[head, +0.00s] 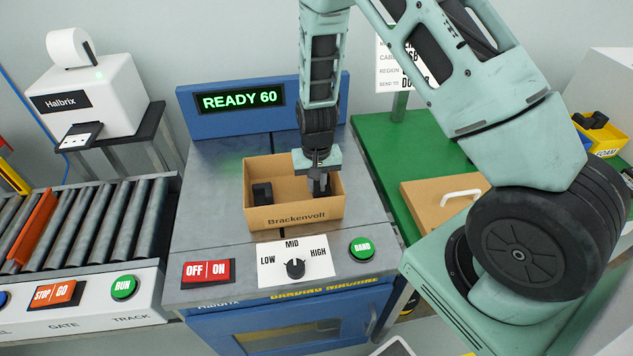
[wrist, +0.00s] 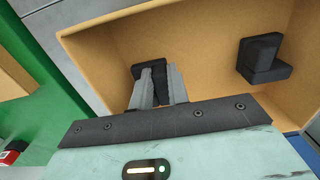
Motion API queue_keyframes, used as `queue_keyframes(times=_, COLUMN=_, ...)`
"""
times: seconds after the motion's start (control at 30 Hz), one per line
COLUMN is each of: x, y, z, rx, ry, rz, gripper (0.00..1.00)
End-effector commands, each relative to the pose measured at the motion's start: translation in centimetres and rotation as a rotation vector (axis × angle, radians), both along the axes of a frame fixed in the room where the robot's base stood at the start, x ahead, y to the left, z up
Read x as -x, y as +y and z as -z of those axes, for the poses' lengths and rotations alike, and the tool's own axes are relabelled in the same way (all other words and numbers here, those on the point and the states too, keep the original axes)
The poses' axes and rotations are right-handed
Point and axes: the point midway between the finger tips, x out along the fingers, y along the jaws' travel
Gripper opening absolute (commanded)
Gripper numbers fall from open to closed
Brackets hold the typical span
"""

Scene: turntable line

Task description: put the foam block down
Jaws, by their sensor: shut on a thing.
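My gripper (head: 320,188) reaches down into the right part of an open cardboard box (head: 295,215) marked Brackenvolt. In the wrist view my gripper (wrist: 157,88) is shut on a dark foam block (wrist: 151,72), inside the box walls. I cannot tell whether the held block touches the box floor. A second dark foam block (head: 262,192), L-shaped, sits in the left part of the box. It also shows in the wrist view (wrist: 262,58), apart from my gripper. The held block is mostly hidden in the head view.
The box stands on a grey banding machine with a READY 60 display (head: 240,100) behind it. A roller conveyor (head: 90,220) is at left. At right a green table (head: 385,145) holds a cardboard piece (head: 425,200). A yellow foam bin (head: 607,146) is far right.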

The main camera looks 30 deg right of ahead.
Motion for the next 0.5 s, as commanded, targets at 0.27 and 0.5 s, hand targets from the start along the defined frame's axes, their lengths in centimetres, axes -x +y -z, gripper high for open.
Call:
queue_keyframes(times=0.27, x=0.0, y=-0.01, z=0.88, rx=0.0, ry=0.0, rz=0.0, gripper=0.0)
queue_keyframes(times=0.5, x=0.0, y=0.0, z=0.76, rx=0.0, ry=0.0, rz=0.0, gripper=0.39)
